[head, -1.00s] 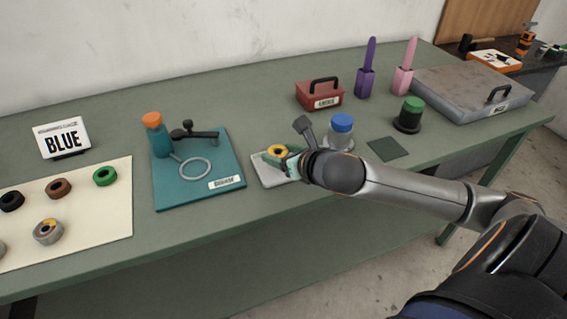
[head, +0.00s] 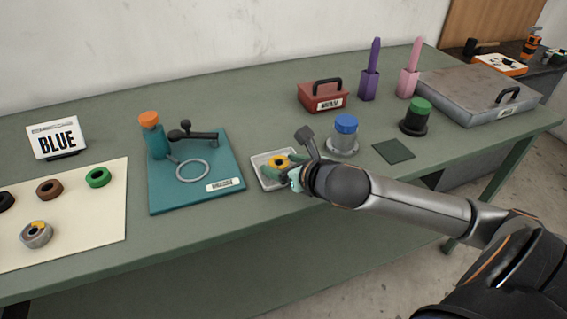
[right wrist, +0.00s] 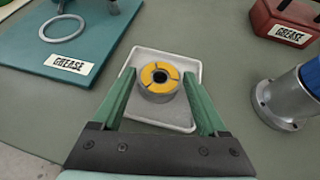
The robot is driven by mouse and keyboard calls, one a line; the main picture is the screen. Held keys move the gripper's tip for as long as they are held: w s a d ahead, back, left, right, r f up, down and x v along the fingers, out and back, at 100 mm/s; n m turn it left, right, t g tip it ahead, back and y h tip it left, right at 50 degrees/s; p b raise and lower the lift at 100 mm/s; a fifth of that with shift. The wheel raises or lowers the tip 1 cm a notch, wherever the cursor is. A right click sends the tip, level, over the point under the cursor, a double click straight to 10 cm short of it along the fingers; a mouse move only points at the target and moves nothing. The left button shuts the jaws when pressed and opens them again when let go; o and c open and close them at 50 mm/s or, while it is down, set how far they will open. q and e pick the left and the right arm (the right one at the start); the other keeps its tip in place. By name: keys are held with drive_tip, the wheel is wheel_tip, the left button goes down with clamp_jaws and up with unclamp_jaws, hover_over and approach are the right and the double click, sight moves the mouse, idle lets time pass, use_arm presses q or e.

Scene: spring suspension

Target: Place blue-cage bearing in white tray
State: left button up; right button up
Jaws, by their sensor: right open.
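A bearing (right wrist: 158,82) with a grey outer ring, a yellow face and a dark centre sits in the white tray (right wrist: 180,122) in the right wrist view; I cannot make out a blue cage on it. In the head view the bearing (head: 279,162) is in the white tray (head: 262,178), partly hidden by my right gripper (head: 290,172). In the right wrist view the right gripper (right wrist: 160,95) is open, its green fingers on either side of the bearing with gaps. My left gripper is not in view.
A teal mat (head: 220,198) with a bottle and a metal ring lies left of the tray. A cream mat (head: 100,225) with several bearings and a BLUE sign (head: 57,139) are farther left. A blue-capped grey post (head: 344,140) stands close right of the tray.

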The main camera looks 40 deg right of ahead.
drive_tip(key=shift+r, duration=0.15)
drive_tip(key=p+v, duration=0.1)
drive_tip(key=v, duration=0.4)
drive_tip(key=shift+s+r+p, duration=0.25)
drive_tip(key=shift+s+p, duration=0.05)
drive_tip(key=shift+p, duration=0.1)
drive_tip(key=p+v, duration=0.4)
drive_tip(key=p, duration=0.3)
drive_tip(key=shift+w+r, duration=0.1)
drive_tip(key=shift+p+v, duration=1.1)
drive_tip(key=shift+p, duration=0.05)
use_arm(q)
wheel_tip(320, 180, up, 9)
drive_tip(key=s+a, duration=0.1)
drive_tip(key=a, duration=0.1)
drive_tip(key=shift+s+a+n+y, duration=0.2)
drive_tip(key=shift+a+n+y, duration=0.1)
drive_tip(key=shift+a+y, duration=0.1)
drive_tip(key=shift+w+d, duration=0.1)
use_arm(e)
drive_tip(key=shift+f, duration=0.2)
